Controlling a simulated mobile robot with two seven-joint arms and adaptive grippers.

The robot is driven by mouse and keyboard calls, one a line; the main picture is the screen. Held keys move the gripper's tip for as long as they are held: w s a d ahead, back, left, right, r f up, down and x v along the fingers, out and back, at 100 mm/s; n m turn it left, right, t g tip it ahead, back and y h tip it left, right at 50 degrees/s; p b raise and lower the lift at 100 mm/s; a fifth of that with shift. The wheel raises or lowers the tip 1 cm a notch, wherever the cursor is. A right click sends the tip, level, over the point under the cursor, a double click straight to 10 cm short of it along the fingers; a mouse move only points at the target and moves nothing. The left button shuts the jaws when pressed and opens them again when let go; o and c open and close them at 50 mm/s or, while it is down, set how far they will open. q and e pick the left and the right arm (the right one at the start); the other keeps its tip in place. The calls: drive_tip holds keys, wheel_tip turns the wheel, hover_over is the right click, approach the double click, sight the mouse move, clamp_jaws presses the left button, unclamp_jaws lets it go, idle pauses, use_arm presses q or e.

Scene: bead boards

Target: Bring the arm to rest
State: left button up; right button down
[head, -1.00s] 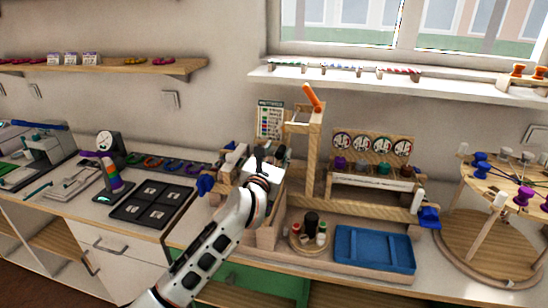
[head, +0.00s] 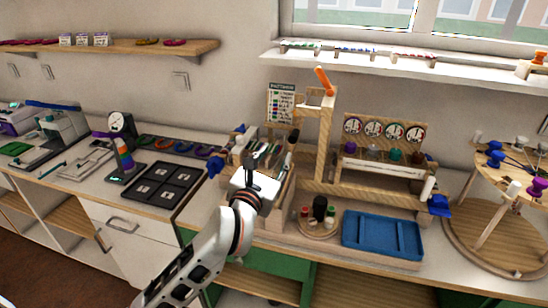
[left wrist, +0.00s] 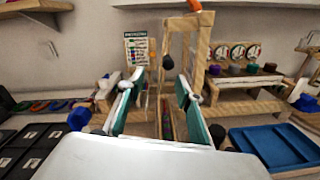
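My left arm (head: 205,255) reaches in from the bottom of the head view. Its gripper (head: 268,152) is over the front of the wooden rack on the counter. In the left wrist view the left gripper (left wrist: 158,97) has its two teal-padded fingers well apart, with nothing held between them. A dark rounded knob (left wrist: 167,62) shows beyond the gap, apart from the fingers. My right gripper is not in view.
A wooden frame (head: 326,140) with an orange lever stands just right of the gripper. A blue tray (head: 382,236) lies at the right, a black compartment tray (head: 160,186) at the left. A round wooden stand (head: 495,240) is far right.

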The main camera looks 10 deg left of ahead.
use_arm(q)
drive_tip(key=s+a+f+m+t+y, duration=0.1)
drive_tip(key=s+a+m+t+y, duration=0.1)
drive_tip(key=s+a+m+t, duration=0.3)
drive_tip(key=s+d+f+m+g+h, duration=0.35)
drive_tip(key=s+f+m, duration=0.35)
drive_tip(key=f+m, duration=0.55)
drive_tip(key=s+d+f+m+g+h, duration=0.3)
drive_tip(key=s+f+m, duration=0.4)
drive_tip(key=f+m, duration=0.55)
drive_tip(key=s+a+f+m+g+y, duration=0.1)
drive_tip(key=s+a+f+m+g, duration=0.1)
drive_tip(key=s+f, duration=0.3)
drive_tip(key=s+a+f+m+g+y, duration=0.2)
drive_tip(key=s+a+f+m+g, duration=0.1)
drive_tip(key=f, duration=0.4)
drive_tip(key=shift+s+a+m, duration=0.5)
drive_tip(key=shift+s+m, duration=0.3)
drive_tip(key=shift+s, duration=0.1)
drive_tip(key=shift+g, duration=0.25)
